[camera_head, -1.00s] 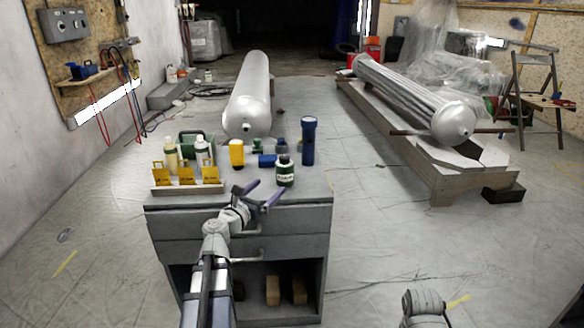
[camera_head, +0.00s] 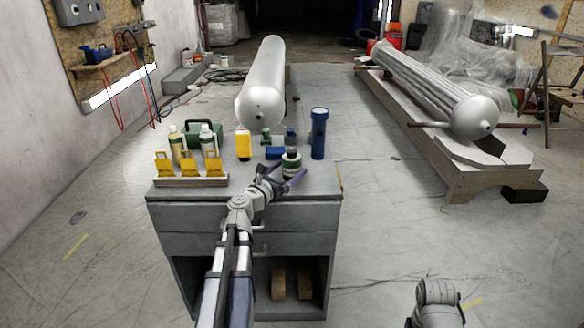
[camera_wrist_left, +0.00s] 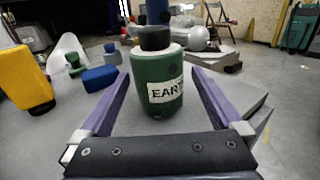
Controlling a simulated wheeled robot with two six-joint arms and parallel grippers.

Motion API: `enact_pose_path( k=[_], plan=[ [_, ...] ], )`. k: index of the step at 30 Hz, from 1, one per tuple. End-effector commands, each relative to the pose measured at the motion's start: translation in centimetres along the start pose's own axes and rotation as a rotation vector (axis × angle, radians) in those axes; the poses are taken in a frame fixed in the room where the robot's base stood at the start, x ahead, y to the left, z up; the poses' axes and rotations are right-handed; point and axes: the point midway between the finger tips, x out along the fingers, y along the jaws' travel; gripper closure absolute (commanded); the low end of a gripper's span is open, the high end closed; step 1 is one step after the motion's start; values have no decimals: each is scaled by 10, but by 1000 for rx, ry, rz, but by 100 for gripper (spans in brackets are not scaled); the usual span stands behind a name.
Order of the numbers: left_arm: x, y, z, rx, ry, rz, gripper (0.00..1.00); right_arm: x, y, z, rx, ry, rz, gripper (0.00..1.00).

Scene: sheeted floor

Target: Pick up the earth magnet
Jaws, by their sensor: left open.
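The earth magnet is a green bottle-shaped can (camera_head: 291,166) with a black cap, standing upright near the front of the grey cabinet top. In the left wrist view the can (camera_wrist_left: 160,80) shows a white label reading "EART". My left gripper (camera_head: 279,180) is open. Its purple fingers (camera_wrist_left: 160,98) spread to either side of the can's lower part in the wrist view, and I cannot tell whether they touch it. In the head view the gripper partly covers the can's base. Part of my right arm shows at the lower right; its gripper is out of view.
A blue flashlight (camera_head: 319,134) stands close behind the can. A yellow item (camera_head: 243,145), a blue block (camera_head: 275,153) and small bottles (camera_head: 207,138) stand left and behind. A rack with yellow cards (camera_head: 190,182) lines the left front edge.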

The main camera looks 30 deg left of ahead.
Motion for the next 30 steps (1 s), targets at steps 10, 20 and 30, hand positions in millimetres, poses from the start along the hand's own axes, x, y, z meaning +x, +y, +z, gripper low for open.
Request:
enact_pose_path(
  k=[10, 20, 30],
  plan=[
    [39, 3, 3, 0, 0, -2, 0, -3, 0, 0, 0, 0, 0, 50],
    [51, 2, 3, 0, 0, 1, 0, -3, 0, 0, 0, 0, 0, 50],
    [51, 2, 3, 0, 0, 1, 37, -3, 0, 0, 0, 0, 0, 50]
  ],
)
